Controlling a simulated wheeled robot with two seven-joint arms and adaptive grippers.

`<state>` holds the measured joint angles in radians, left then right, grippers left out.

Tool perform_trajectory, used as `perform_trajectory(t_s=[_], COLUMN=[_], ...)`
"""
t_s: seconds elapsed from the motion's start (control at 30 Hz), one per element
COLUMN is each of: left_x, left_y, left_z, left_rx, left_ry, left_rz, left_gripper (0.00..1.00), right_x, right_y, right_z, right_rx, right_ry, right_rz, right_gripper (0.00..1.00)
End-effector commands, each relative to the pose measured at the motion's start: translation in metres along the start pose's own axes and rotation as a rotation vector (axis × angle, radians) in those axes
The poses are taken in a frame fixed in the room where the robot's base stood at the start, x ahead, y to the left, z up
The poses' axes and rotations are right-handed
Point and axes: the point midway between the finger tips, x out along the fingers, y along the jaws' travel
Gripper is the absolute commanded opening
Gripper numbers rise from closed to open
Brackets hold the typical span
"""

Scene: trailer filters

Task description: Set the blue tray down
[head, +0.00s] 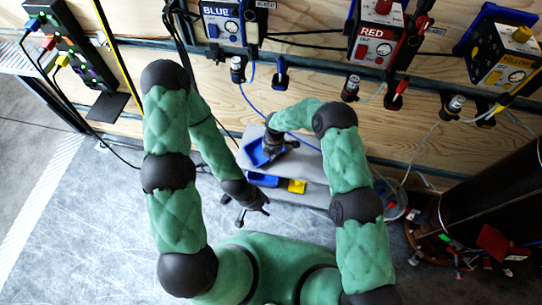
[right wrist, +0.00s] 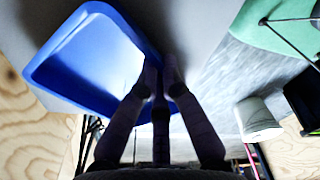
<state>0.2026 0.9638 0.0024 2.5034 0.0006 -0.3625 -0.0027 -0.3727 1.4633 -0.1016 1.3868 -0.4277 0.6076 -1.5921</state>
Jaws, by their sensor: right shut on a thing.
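The blue tray (head: 256,157) is at the left end of the grey stand's upper surface (head: 312,163) in the head view. I cannot tell whether it rests on that surface or is held just above it. My right gripper (head: 272,146) is shut on its rim. In the right wrist view the fingers (right wrist: 162,78) pinch the right edge of the tray (right wrist: 95,62), which looks empty. My left gripper (head: 264,208) is lower, in front of the stand and apart from the tray; its finger opening is unclear.
A blue bin (head: 263,180) and a yellow bin (head: 297,186) sit lower on the stand. BLUE (head: 232,27), RED (head: 377,38) and yellow (head: 500,55) boxes hang on the wall with cables. A dark cylinder (head: 490,195) stands at right. A white roll (right wrist: 256,118) shows in the wrist view.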

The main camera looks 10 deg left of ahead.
Motion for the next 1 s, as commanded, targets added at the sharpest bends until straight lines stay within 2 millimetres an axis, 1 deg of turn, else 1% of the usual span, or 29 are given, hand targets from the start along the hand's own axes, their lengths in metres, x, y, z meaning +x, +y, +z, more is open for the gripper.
perform_trajectory(t_s=[0.03, 0.07, 0.1, 0.13, 0.17, 0.43, 0.53, 0.67, 0.8, 0.9, 1.0], left_x=[0.000, 0.000, 0.000, 0.000, 0.000, 0.000, 0.000, -0.009, -0.019, -0.025, -0.029], left_y=[0.000, 0.000, 0.000, 0.000, 0.000, 0.000, 0.000, 0.003, 0.007, 0.009, 0.010], left_z=[0.000, 0.000, 0.000, 0.000, 0.000, 0.000, 0.000, 0.000, 0.001, 0.001, 0.001], left_rx=[0.000, 0.000, 0.000, 0.000, 0.000, 0.000, 0.000, 0.000, 0.000, 0.000, 0.000], left_ry=[0.000, 0.000, 0.000, 0.000, 0.000, 0.000, 0.000, 0.000, 0.000, 0.000, 0.000], left_rz=[0.000, 0.000, 0.000, 0.000, 0.000, 0.000, 0.000, 0.000, 0.000, 0.000, 0.000], left_gripper=[0.40, 0.40, 0.40, 0.40, 0.40, 0.40, 0.40, 0.40, 0.40, 0.40, 0.40], right_x=[0.002, 0.002, 0.002, 0.002, 0.002, 0.002, -0.002, -0.019, -0.043, -0.058, -0.068], right_y=[0.000, 0.000, 0.000, 0.000, 0.000, 0.000, 0.000, 0.000, 0.001, 0.000, 0.000], right_z=[0.000, 0.000, 0.000, 0.000, 0.000, 0.000, 0.000, 0.000, 0.000, -0.001, -0.001], right_rx=[0.000, 0.000, 0.000, 0.000, 0.000, 0.000, 0.000, 0.000, -0.001, -0.002, -0.002], right_ry=[0.000, 0.000, 0.000, 0.000, 0.000, 0.000, 0.000, 0.000, -0.001, 0.000, 0.000], right_rz=[-0.001, -0.001, -0.001, -0.001, -0.001, -0.001, 0.000, 0.001, 0.002, 0.000, -0.001], right_gripper=[0.00, 0.09, 0.21, 0.29, 0.30, 0.30, 0.30, 0.30, 0.30, 0.30, 0.30])
